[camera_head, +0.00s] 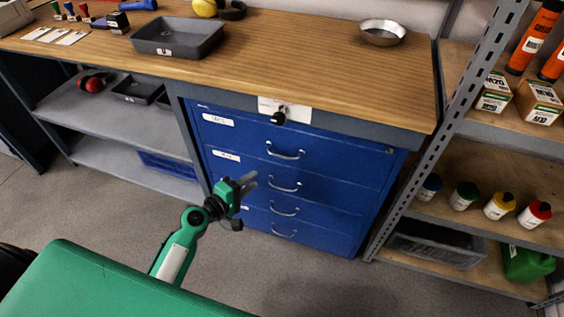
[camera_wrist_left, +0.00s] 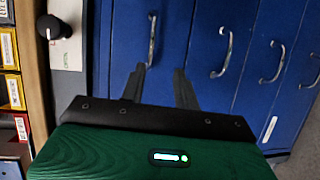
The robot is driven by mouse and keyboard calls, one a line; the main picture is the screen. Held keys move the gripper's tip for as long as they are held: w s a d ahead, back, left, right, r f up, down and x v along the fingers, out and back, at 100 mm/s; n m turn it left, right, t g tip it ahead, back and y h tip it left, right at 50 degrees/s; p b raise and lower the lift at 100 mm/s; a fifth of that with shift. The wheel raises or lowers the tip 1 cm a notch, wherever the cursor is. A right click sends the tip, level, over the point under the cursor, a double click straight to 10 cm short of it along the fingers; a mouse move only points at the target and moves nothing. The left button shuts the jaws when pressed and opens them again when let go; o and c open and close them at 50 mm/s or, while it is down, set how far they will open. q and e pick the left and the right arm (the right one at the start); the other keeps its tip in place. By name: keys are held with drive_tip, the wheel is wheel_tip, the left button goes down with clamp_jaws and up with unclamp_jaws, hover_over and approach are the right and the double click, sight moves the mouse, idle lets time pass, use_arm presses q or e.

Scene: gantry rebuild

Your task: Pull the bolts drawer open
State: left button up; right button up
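A blue drawer cabinet (camera_head: 340,164) stands under the workbench with several drawers stacked in it, all shut. Each has a silver bar handle: top handle (camera_head: 285,154), second handle (camera_head: 285,187), third handle (camera_head: 284,210), bottom handle (camera_head: 284,233). White labels sit at the drawers' left ends, too small to read, so I cannot tell which is the bolts drawer. My left gripper (camera_head: 250,182) is in front of the cabinet, left of the handles. In the left wrist view its fingers (camera_wrist_left: 160,69) are apart and empty, pointing at the drawer fronts near the top handle (camera_wrist_left: 152,40). My right gripper is out of view.
The wooden benchtop (camera_head: 300,62) overhangs the cabinet, with a black knob (camera_head: 278,118) on a white plate at its front edge. A grey tray (camera_head: 177,37) and metal bowl (camera_head: 381,32) stand on top. A metal shelf rack (camera_head: 450,110) stands close on the right. The floor in front is clear.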

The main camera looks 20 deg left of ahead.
sight(281, 157)
use_arm(q)
drive_tip(key=shift+r+p+x, duration=0.15)
drive_tip(key=shift+r+x, duration=0.05)
drive_tip(key=shift+x, duration=2.1)
drive_tip(key=shift+r+p+x, duration=0.1)
drive_tip(key=shift+r+x, duration=0.15)
drive_tip(key=shift+x, duration=2.05)
drive_tip(key=shift+r+p+x, duration=0.15)
drive_tip(key=shift+r+x, duration=0.05)
drive_tip(key=shift+x, duration=2.1)
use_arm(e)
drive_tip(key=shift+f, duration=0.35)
use_arm(q)
clamp_jaws()
